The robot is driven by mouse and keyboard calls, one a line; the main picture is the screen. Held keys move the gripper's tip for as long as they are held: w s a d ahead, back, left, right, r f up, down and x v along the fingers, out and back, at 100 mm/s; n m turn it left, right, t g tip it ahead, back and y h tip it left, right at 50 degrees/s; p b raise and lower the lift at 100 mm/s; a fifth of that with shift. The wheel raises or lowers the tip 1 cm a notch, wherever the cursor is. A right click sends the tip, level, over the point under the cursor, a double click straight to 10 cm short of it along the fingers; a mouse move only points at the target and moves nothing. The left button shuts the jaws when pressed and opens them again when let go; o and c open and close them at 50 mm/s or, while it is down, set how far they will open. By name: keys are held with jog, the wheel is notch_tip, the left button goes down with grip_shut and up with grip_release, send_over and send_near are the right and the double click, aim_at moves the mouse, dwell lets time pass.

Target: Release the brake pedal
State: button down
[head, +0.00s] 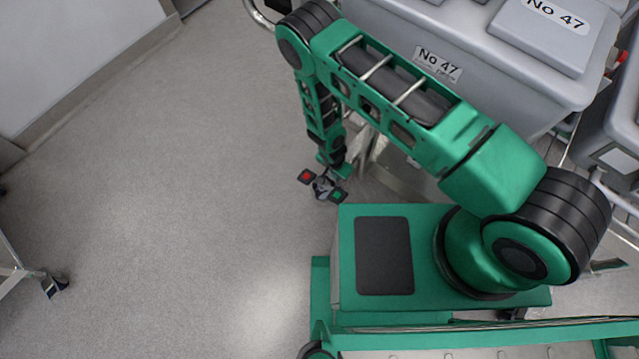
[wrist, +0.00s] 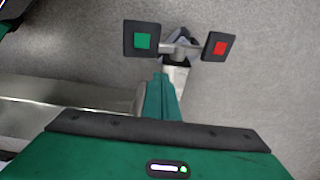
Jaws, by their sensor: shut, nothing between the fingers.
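The brake pedal is a caster pedal with two dark square pads on a metal fitting near the floor. The red-marked pad (head: 307,176) is on the left in the head view and on the right in the wrist view (wrist: 219,47). The green-marked pad (head: 337,195) is on the right in the head view and on the left in the wrist view (wrist: 143,41). My gripper (head: 326,160) is low, pointing down close to the pedal. In the wrist view my shut, empty fingers (wrist: 160,76) end just below the fitting between the pads. Contact and pad tilt cannot be told.
A grey bin labelled No 47 (head: 480,50) stands on a metal frame at the upper right, close beside my arm. Another grey bin (head: 618,140) is at the right edge. A wheeled stand (head: 28,270) is at the far left. The grey floor (head: 170,170) between is clear.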

jog(key=shift+f, duration=2.5)
dwell(2.2)
jog(key=shift+r, duration=0.1)
notch_tip(320, 180, up, 7)
dwell(1.0)
dwell(0.5)
